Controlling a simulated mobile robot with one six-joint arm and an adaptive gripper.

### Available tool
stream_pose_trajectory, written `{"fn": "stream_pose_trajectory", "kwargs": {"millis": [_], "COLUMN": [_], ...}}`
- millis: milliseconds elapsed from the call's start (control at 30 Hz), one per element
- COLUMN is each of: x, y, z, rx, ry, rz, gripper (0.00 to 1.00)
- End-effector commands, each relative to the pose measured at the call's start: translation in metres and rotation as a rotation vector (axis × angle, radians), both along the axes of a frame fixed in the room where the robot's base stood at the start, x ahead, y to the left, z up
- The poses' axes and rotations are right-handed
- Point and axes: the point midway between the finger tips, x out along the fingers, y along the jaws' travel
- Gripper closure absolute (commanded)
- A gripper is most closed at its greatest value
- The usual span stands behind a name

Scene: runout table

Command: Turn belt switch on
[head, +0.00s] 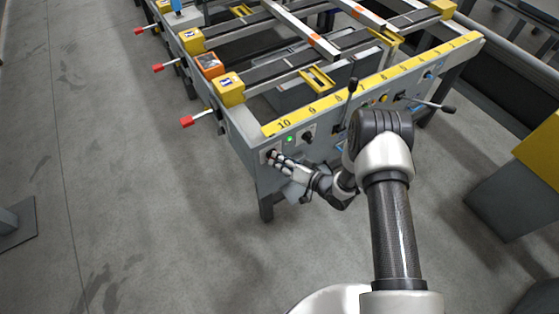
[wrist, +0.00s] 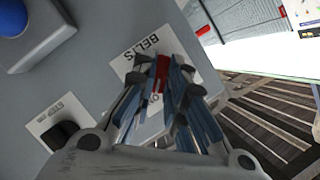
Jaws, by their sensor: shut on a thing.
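The belt switch (wrist: 162,66) shows as a small red part between my fingertips in the wrist view, on a white plate (wrist: 132,62) lettered "BELTS". My gripper (wrist: 160,85) is shut on this red part, one finger on each side of it. In the head view my gripper (head: 273,157) reaches the left end of the table's grey front panel (head: 266,175). My fingers hide most of the switch and part of the lettering below it, so I cannot tell which way it is turned.
A black knob (wrist: 62,134) on a white label and a blue button (wrist: 14,18) sit nearby on the panel. In the head view a green lamp (head: 290,139) is lit, and a black lever (head: 352,88) stands up farther right. Open floor lies left.

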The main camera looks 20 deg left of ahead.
Motion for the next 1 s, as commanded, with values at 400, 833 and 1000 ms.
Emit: {"fn": "stream_pose_trajectory", "kwargs": {"millis": [400,833,1000], "x": [0.001,0.0,-0.008], "y": [0.001,-0.003,-0.023], "z": [0.001,0.001,0.007], "rx": [0.002,0.0,-0.001], "ry": [-0.002,-0.001,0.001], "rz": [-0.001,-0.002,-0.005], "gripper": [0.72,0.68,0.68]}}
